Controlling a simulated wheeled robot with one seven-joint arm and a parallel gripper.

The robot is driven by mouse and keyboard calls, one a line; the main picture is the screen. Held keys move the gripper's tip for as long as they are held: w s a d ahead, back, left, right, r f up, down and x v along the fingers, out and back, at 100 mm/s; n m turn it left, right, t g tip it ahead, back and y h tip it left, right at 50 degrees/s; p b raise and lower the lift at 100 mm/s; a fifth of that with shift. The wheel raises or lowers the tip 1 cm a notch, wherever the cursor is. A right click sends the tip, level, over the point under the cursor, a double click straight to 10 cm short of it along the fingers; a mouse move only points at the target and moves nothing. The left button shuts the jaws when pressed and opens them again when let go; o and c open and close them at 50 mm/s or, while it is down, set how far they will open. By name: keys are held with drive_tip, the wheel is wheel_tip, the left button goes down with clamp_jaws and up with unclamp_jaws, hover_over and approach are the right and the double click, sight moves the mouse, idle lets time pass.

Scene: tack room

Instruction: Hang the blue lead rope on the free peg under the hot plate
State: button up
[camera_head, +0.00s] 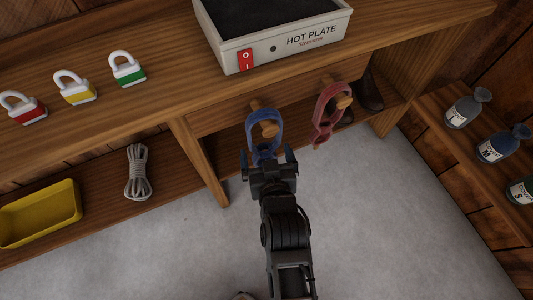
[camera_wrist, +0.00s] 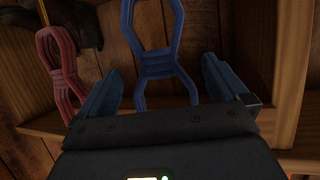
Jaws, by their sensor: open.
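The blue lead rope (camera_head: 263,137) is a looped bundle hanging on a wooden peg (camera_head: 268,128) on the board under the hot plate (camera_head: 284,44). My gripper (camera_head: 268,157) is open at the lower part of the blue rope. In the wrist view the blue rope (camera_wrist: 158,62) hangs between and beyond the two spread fingers of my gripper (camera_wrist: 168,88). I cannot tell whether they touch it. A red lead rope (camera_head: 326,113) hangs on the peg (camera_head: 343,101) to the right; it also shows at the left of the wrist view (camera_wrist: 62,75).
Red, yellow and green padlocks (camera_head: 76,88) stand on the bench top. A grey rope bundle (camera_head: 138,172) and a yellow tray (camera_head: 40,216) are on the lower shelf. Dark boots (camera_head: 369,91) stand behind the red rope. Several bottles (camera_head: 497,147) line the right shelf. The grey floor (camera_head: 390,225) is clear.

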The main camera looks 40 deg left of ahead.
drive_tip(key=shift+f, duration=0.1)
drive_tip(key=p+v, duration=0.1)
drive_tip(key=v, duration=0.7)
drive_tip(key=shift+w, duration=0.1)
drive_tip(key=s+d+r+m+t+h, duration=0.2)
drive_tip(key=s+d+m, duration=0.15)
drive_tip(key=d, duration=0.65)
drive_tip(key=s+d+r+m+t+h, duration=0.2)
drive_tip(key=s+d+r+h, duration=0.15)
drive_tip(key=d, duration=0.55)
drive_tip(key=s+d+r+m+t+h, duration=0.1)
drive_tip(key=s+d+r+m+h, duration=0.2)
drive_tip(key=d, duration=0.7)
drive_tip(key=s+d+r+m+t+h, duration=0.1)
drive_tip(key=s+d+r+m+h, duration=0.1)
drive_tip(key=s+d+r, duration=0.65)
wheel_tip(320, 180, up, 15)
drive_tip(key=p, duration=1.3)
drive_tip(key=shift+a+f+p, duration=0.2)
drive_tip(key=shift+p, duration=0.2)
drive_tip(key=shift+f, duration=0.1)
